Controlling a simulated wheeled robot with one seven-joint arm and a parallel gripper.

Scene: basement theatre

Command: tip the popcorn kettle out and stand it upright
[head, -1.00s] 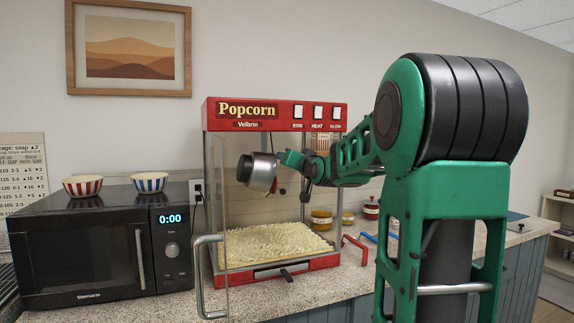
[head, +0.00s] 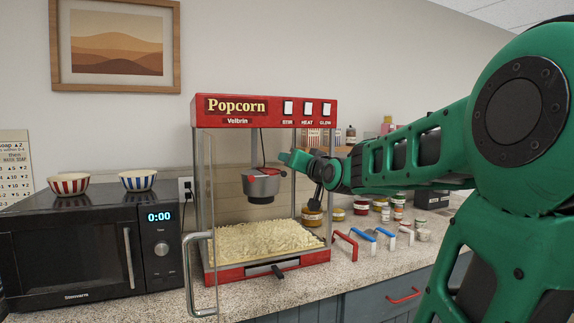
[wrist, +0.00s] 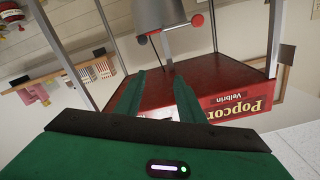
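The silver popcorn kettle (head: 261,187) hangs upright, rim level, under its rod inside the red popcorn machine (head: 255,108). My gripper (head: 284,158) is at the kettle's upper right, in the machine. In the wrist view my gripper (wrist: 158,82) has its fingers apart with nothing between them; the knobs lie beyond the tips. Popcorn (head: 262,240) covers the machine's floor. The kettle's inside is hidden.
The machine's glass door, with its metal handle (head: 200,275), stands open at the left. A black microwave (head: 95,250) carrying two striped bowls is farther left. Jars (head: 340,214) and red and blue-handled items stand on the counter (head: 370,260) at the right.

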